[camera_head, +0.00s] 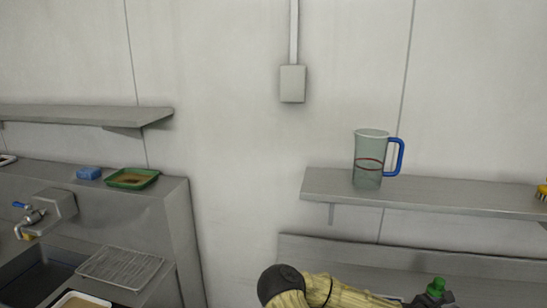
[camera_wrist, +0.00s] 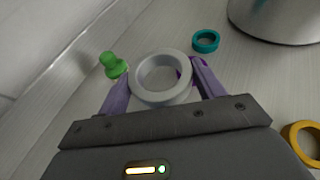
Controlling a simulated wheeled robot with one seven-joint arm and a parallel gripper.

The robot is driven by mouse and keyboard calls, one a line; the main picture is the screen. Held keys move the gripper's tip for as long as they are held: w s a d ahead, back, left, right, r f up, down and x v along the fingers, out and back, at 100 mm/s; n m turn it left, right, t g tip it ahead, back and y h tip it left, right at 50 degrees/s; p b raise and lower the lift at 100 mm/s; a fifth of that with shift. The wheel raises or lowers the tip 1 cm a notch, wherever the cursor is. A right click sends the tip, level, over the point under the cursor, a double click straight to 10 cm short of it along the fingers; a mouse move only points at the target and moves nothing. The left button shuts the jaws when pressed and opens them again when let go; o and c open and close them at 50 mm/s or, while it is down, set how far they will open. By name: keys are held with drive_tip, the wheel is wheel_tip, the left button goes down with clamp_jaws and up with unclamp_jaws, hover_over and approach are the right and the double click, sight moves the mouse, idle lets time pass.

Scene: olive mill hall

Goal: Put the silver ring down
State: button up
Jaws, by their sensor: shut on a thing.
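The silver ring (camera_wrist: 137,84) is a pale grey, thick ring. It shows in the wrist view between the purple fingers of my gripper (camera_wrist: 160,84), which are shut on it. I cannot tell whether the ring touches the surface below it. In the head view my arm reaches in at the bottom, and my gripper (camera_head: 428,300) is at the lower edge, mostly cut off. The silver ring is not visible in the head view.
A green knobbed piece (camera_wrist: 114,65) is close left of the ring. A teal ring (camera_wrist: 206,41), a yellow ring (camera_wrist: 303,141) and a metal vessel (camera_wrist: 275,16) are to the right. A jug (camera_head: 368,160) stands on a shelf (camera_head: 450,192) above the worktop.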

wheel_tip(320, 180, up, 7)
drive_tip(key=p, duration=0.6)
drive_tip(key=shift+r, duration=0.15)
